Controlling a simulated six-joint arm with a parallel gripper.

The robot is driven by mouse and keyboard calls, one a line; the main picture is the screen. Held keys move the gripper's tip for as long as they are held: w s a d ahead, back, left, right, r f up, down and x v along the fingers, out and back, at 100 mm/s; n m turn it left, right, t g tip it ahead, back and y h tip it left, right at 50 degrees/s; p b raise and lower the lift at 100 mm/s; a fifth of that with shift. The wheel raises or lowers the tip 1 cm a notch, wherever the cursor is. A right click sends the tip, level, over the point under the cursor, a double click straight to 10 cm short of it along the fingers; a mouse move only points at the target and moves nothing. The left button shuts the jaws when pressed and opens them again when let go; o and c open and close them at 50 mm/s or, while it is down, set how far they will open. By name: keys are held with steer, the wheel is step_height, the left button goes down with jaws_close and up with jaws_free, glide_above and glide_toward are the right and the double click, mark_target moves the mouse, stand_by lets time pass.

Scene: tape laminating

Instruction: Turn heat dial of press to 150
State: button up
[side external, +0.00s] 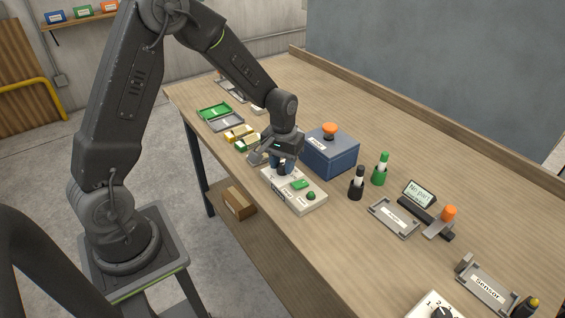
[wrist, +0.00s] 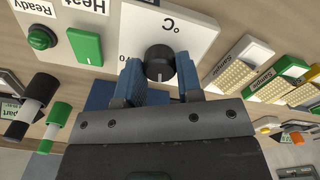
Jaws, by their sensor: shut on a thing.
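The heat control box (side external: 312,203) is a pale panel near the table's front edge, with a green switch, a green lamp and a black dial. In the wrist view the panel (wrist: 200,22) appears upside down, with "Heat", "Ready" and "°C" printed on it. The heat dial (wrist: 160,60) is black and round, with a pale mark on its lower side in the picture. My gripper (wrist: 159,78) has its blue fingers shut on the dial, one on each side. It also shows above the box in the side view (side external: 283,166). Most scale numbers are hidden; only "70" is partly readable.
A blue box (side external: 333,155) with an orange knob stands just behind the control box. Black (side external: 356,187) and green (side external: 380,172) cylindrical items stand to its right.

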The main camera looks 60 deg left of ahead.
mark_target(283, 165)
steer(key=m, duration=0.3)
steer(key=shift+m, duration=2.1)
steer(key=o, duration=0.9)
steer(key=shift+r, duration=0.1)
step_height(283, 165, up, 14)
steer(key=shift+f, duration=0.15)
